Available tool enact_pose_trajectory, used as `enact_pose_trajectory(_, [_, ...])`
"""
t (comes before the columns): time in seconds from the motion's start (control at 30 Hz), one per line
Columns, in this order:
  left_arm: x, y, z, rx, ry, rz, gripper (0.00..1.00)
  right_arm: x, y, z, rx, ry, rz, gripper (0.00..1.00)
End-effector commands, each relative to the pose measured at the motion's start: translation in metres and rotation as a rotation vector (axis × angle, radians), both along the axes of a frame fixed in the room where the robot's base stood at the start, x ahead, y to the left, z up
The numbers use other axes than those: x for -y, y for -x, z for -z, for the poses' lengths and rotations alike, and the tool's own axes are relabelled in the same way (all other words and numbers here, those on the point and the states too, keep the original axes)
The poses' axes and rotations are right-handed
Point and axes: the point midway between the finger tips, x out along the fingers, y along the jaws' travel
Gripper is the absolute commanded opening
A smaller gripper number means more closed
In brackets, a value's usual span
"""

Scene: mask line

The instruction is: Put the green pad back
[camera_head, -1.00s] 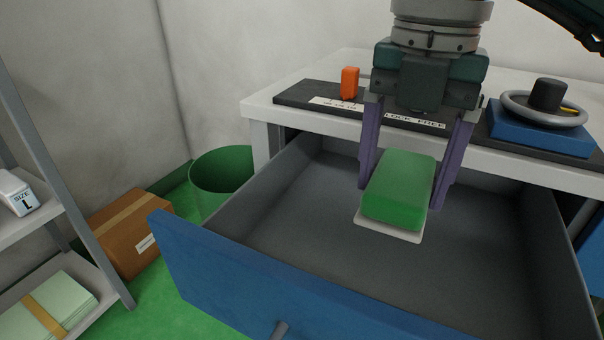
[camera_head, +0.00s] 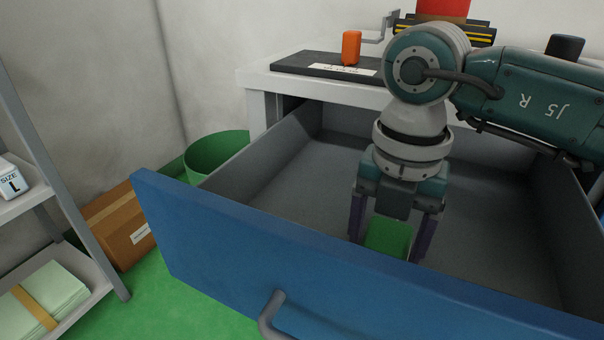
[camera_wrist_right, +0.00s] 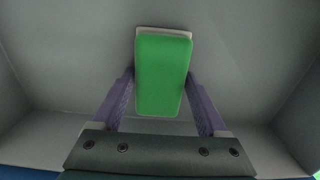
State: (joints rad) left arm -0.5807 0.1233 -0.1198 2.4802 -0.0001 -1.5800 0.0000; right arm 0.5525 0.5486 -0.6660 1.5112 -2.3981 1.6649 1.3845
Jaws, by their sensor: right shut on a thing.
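The green pad (camera_head: 388,236) has a pale backing and is between the purple fingers of my right gripper (camera_head: 391,232), which is shut on it. Gripper and pad are inside the open drawer (camera_head: 290,165), low behind its blue front. The drawer front hides the pad's lower part in the head view. In the right wrist view the pad (camera_wrist_right: 162,75) sits between both fingers over the grey drawer floor; I cannot tell whether it touches the floor. My left gripper is not in view.
The drawer's blue front (camera_head: 330,265) with its handle and its grey side walls surround the gripper. An orange object (camera_head: 351,47) stands on the dark strip on the table. A green bin (camera_head: 214,151), a cardboard box (camera_head: 121,222) and a shelf (camera_head: 60,150) are at left.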

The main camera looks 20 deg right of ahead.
Motion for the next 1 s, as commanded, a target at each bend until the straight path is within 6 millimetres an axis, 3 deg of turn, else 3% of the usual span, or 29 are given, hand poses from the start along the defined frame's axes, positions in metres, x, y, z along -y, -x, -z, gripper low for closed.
enact_pose_trajectory(0.23, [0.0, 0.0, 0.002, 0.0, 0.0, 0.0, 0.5, 0.0, 0.0, 0.003, 0.001, 0.001, 0.0, 0.32])
enact_pose_trajectory(0.27, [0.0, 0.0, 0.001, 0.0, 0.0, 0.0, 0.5, 0.0, 0.0, 0.002, 0.001, 0.001, 0.0, 0.8])
enact_pose_trajectory(0.43, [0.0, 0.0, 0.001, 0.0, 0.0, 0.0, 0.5, 0.0, 0.0, 0.002, 0.001, 0.001, 0.0, 0.99])
enact_pose_trajectory(0.77, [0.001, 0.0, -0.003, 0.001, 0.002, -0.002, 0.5, 0.0, 0.0, -0.005, 0.001, 0.0, 0.0, 1.0])
enact_pose_trajectory(1.0, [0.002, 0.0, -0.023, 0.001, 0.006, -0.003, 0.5, 0.001, -0.001, -0.052, 0.005, 0.001, -0.001, 1.0])
